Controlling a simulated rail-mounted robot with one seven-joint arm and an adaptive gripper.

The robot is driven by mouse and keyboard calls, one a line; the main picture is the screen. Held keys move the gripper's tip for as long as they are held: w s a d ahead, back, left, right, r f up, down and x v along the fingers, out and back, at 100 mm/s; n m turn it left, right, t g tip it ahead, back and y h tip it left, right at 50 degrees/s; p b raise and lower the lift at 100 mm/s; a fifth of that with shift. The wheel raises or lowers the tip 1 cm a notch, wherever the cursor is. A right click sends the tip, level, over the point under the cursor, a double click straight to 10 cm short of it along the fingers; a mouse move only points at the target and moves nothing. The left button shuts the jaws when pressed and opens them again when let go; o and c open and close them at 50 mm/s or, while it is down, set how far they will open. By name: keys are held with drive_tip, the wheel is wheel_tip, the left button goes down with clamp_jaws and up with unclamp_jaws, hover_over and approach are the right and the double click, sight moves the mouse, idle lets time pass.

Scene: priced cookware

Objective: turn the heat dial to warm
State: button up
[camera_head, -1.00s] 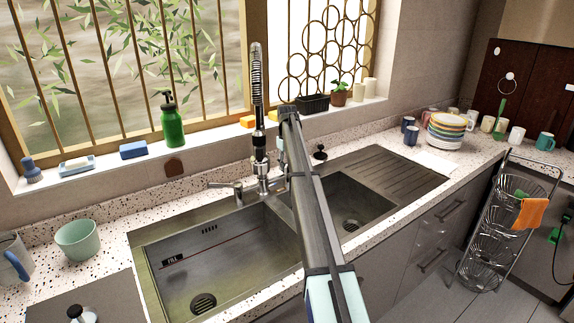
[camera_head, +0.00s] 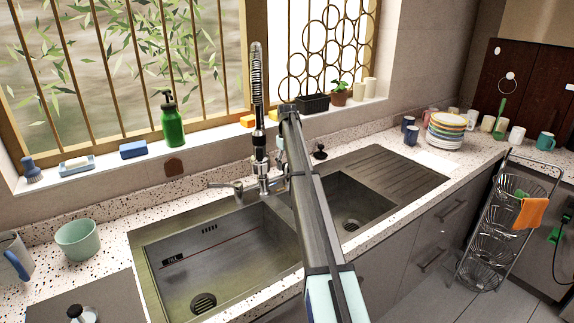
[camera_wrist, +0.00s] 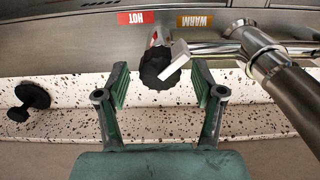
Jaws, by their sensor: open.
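In the wrist view the heat dial is a dark scalloped knob (camera_wrist: 160,66) with a pale grey bar across it. A small red and white mark shows at its upper edge, below and between a red HOT label (camera_wrist: 136,17) and a yellow-brown WARM label (camera_wrist: 194,21). The mark lies nearer HOT. My gripper (camera_wrist: 160,82) is open, with one green-padded finger on each side of the dial's lower part. I see no clear contact. In the head view my arm hides the dial and most of the gripper.
The metal faucet (camera_wrist: 275,70) slants close by on the right in the wrist view. A black stopper (camera_wrist: 29,101) stands at the left on the speckled counter (camera_wrist: 70,92). In the head view the sink (camera_head: 215,255) lies below, and a green soap bottle (camera_head: 171,120) stands on the sill.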

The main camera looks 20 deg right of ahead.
wheel_tip(320, 180, up, 12)
drive_tip(key=shift+f, duration=0.15)
idle(0.3)
